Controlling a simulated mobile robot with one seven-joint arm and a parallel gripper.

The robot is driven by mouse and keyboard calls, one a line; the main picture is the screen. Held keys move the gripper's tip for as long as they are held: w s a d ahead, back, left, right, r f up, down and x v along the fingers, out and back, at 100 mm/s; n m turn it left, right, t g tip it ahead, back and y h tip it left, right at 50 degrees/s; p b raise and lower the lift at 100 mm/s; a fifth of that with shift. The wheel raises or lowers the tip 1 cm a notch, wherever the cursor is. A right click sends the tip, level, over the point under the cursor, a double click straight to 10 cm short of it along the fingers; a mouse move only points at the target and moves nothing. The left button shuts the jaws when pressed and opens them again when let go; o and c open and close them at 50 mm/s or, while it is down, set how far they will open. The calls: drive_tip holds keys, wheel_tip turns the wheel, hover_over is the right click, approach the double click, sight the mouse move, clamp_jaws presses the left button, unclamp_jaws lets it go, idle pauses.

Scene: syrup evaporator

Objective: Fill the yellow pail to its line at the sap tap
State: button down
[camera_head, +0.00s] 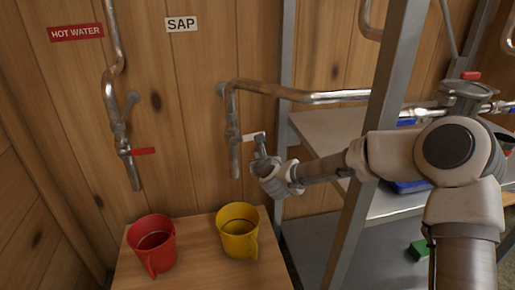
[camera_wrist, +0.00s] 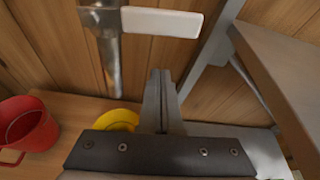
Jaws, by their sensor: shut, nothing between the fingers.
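The yellow pail (camera_head: 238,245) stands upright on the wooden table, below the end of the sap tap's spout in the picture. A dark line shows on its inner wall; I see no clear liquid level. The sap tap (camera_head: 234,160) hangs under the SAP sign (camera_head: 182,24), its white lever (camera_head: 253,136) pointing right. No stream shows from the spout. My gripper (camera_head: 260,142) is shut and empty, close to the lever's right end; contact cannot be told. In the wrist view, the shut fingers (camera_wrist: 158,82) are just below the white lever (camera_wrist: 162,22), and the yellow pail (camera_wrist: 120,117) is partly hidden.
A red pail (camera_head: 151,246) stands left on the table (camera_head: 196,270), under the hot water tap (camera_head: 122,140) with its red lever (camera_head: 144,151). A metal rack (camera_head: 375,130) with shelves stands at the right, its post beside my arm. A green block (camera_head: 419,249) lies low right.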

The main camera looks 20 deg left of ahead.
sight(248, 138)
drive_tip(key=shift+s+a+r, duration=0.1)
drive_tip(key=shift+s+r, duration=0.05)
drive_tip(key=shift+r, duration=0.9)
drive_tip(key=shift+s+a+r, duration=0.1)
drive_tip(key=shift+r, duration=0.95)
drive_tip(key=shift+d+r+n, duration=0.1)
drive_tip(key=shift+r+n, duration=0.35)
drive_tip(key=shift+n, duration=0.15)
drive_tip(key=r+n, duration=0.1)
drive_tip(key=r+n+t+h, duration=0.1)
drive_tip(key=n, duration=0.1)
drive_tip(key=a+r+n+t+h, duration=0.1)
drive_tip(key=r, duration=0.1)
drive_tip(key=shift+s+n, duration=0.3)
drive_tip(key=shift+a+r+b, duration=0.15)
drive_tip(key=shift+b, duration=0.15)
